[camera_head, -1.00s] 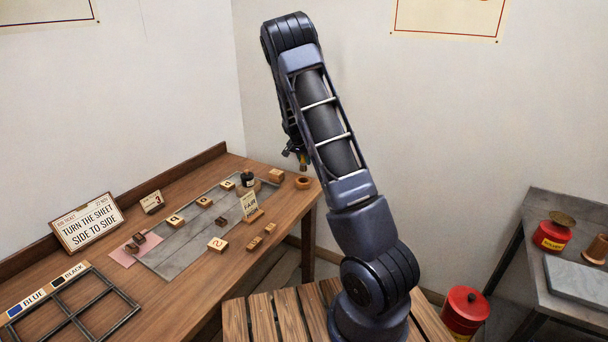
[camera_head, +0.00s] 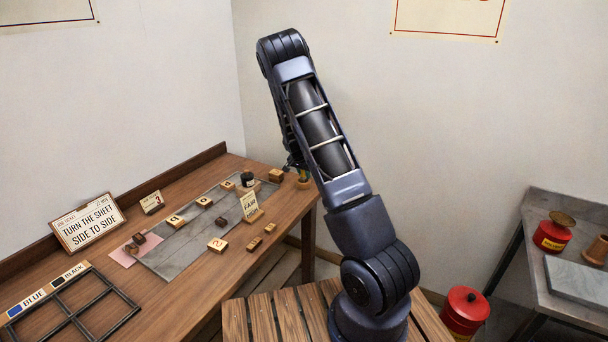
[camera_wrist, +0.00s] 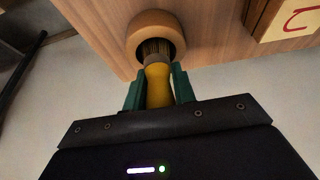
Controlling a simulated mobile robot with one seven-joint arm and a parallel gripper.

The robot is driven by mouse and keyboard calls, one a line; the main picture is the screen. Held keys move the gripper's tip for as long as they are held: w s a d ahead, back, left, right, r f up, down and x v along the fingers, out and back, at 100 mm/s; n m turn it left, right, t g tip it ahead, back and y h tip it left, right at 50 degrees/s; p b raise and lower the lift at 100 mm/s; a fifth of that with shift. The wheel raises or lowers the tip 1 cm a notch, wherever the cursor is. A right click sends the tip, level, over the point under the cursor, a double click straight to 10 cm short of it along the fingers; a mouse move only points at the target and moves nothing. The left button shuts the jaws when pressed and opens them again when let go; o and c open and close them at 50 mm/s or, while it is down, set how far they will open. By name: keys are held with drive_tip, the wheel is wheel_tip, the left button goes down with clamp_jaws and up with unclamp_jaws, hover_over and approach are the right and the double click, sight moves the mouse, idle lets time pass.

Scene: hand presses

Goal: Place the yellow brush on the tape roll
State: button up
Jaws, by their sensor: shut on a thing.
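The yellow brush (camera_wrist: 158,88) is held by its handle between the green fingers of my gripper (camera_wrist: 158,80), which is shut on it. Its bristles point away from the gripper and overlap the dark hole of the tape roll (camera_wrist: 155,17) in the wrist view. I cannot tell whether the bristle tips are inside the hole or just above it. In the head view the tan tape roll (camera_head: 303,184) sits at the right end of the wooden table, with the brush upright above it. My arm partly hides the gripper there.
A wooden block (camera_head: 276,175) stands close left of the tape roll, and a dark jar (camera_head: 247,179) is beyond it. A small sign (camera_head: 250,206) stands nearer. Lettered blocks lie on the grey slab (camera_head: 180,248). The table's right edge is close to the roll.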

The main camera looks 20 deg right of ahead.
drive_tip(key=shift+f, duration=0.15)
drive_tip(key=o, duration=1)
drive_tip(key=s+a+r+n+y, duration=0.1)
drive_tip(key=s+r, duration=0.6)
drive_tip(key=r, duration=0.4)
drive_tip(key=s+a+r+n+y, duration=0.1)
drive_tip(key=s+r, duration=0.5)
drive_tip(key=r, duration=0.5)
drive_tip(key=s+r+n+y, duration=0.1)
drive_tip(key=s+r+n, duration=0.1)
drive_tip(key=s+r, duration=0.9)
drive_tip(key=s+r+n, duration=0.1)
drive_tip(key=s, duration=0.7)
drive_tip(key=s+n+t, duration=0.1)
drive_tip(key=s+n, duration=0.1)
drive_tip(key=s, duration=0.7)
drive_tip(key=s+a+r+n, duration=0.1)
drive_tip(key=s+n, duration=0.1)
drive_tip(key=s, duration=0.6)
drive_tip(key=shift+s+a+r, duration=0.1)
drive_tip(key=shift+s+r, duration=0.2)
drive_tip(key=shift+s, duration=0.05)
